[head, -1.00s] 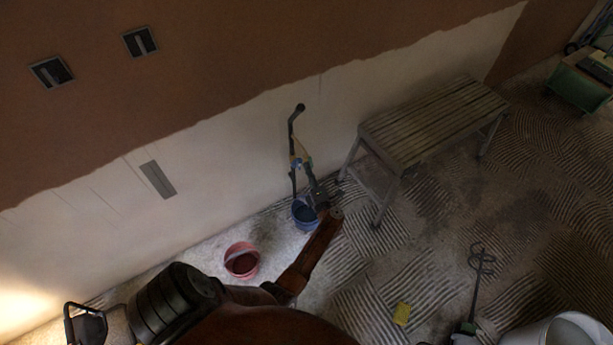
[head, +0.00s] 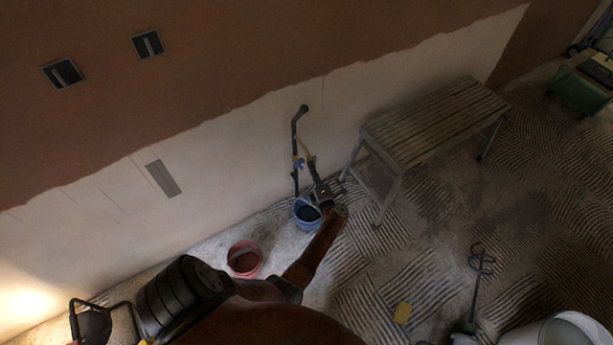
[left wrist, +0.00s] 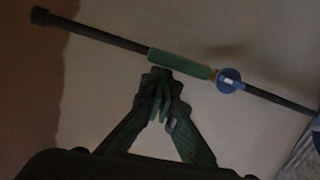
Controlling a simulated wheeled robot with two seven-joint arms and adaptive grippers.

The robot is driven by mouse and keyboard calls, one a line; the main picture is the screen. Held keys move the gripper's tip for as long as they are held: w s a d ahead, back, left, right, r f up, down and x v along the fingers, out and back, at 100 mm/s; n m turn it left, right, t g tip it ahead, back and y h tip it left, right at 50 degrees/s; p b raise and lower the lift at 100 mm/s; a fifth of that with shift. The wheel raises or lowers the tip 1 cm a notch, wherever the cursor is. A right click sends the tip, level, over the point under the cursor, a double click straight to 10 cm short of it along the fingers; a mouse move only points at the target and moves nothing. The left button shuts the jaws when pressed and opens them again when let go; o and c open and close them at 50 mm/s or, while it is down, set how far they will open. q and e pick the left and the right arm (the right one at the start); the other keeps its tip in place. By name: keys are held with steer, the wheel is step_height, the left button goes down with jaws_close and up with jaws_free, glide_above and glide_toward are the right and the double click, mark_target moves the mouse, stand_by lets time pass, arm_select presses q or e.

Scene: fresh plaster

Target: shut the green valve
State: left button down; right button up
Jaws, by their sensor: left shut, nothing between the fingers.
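The green valve handle (left wrist: 180,63) shows in the left wrist view as a green sleeve lying in line with a dark pipe (left wrist: 95,34). Beside its right end are a small orange piece and a blue round part (left wrist: 229,80). My left gripper (left wrist: 162,76) is shut and empty, its fingertips at the handle's lower edge; I cannot tell whether they touch. In the head view the pipe (head: 295,130) stands against the wall, with the blue part (head: 298,163) on it. My left gripper (head: 313,172) is beside its lower part; the handle is hard to make out there. My right gripper is out of view.
A blue bucket (head: 306,213) stands under my left wrist, and a red bucket (head: 244,258) is to its left. A slatted bench (head: 435,118) stands right of the pipe.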

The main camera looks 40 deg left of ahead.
arm_select(q)
step_height(320, 180, up, 10)
stand_by(0.6)
stand_by(0.4)
